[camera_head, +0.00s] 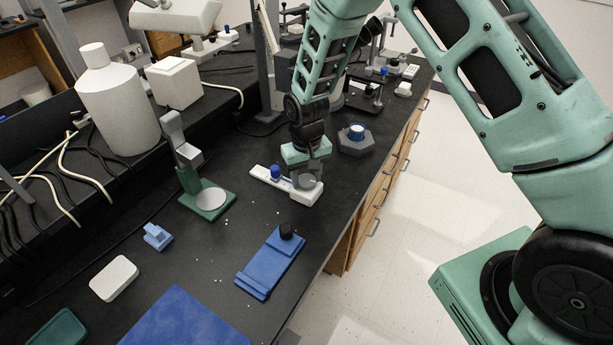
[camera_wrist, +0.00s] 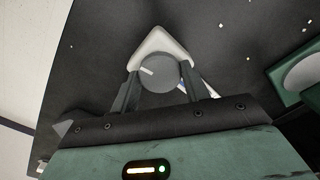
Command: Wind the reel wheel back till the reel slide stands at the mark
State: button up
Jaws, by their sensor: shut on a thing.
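The white reel base (camera_head: 262,174) lies on the black bench, below my arm in the head view. My gripper (camera_wrist: 157,84) is shut on the wheel, one finger on each side. In the head view my gripper (camera_head: 306,176) covers part of the wheel. The mark is too small to make out, so I cannot tell the slide's place against it.
A green stand with a grey disc (camera_head: 214,202) is to the left. A blue plate with a black knob (camera_head: 270,263) lies nearer the front. A grey hexagonal block with a blue-ringed top (camera_head: 357,139) stands to the right, near the bench edge. Small white specks dot the bench.

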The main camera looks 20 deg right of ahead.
aim_at(306, 179)
jog(key=shift+w+m, duration=0.1)
jog(key=shift+m, duration=0.9)
jog(key=o, duration=1)
jog(key=shift+r, duration=0.1)
notch_tip(306, 179, up, 17)
jog(key=shift+r+b, duration=0.15)
jog(key=shift+b, duration=0.65)
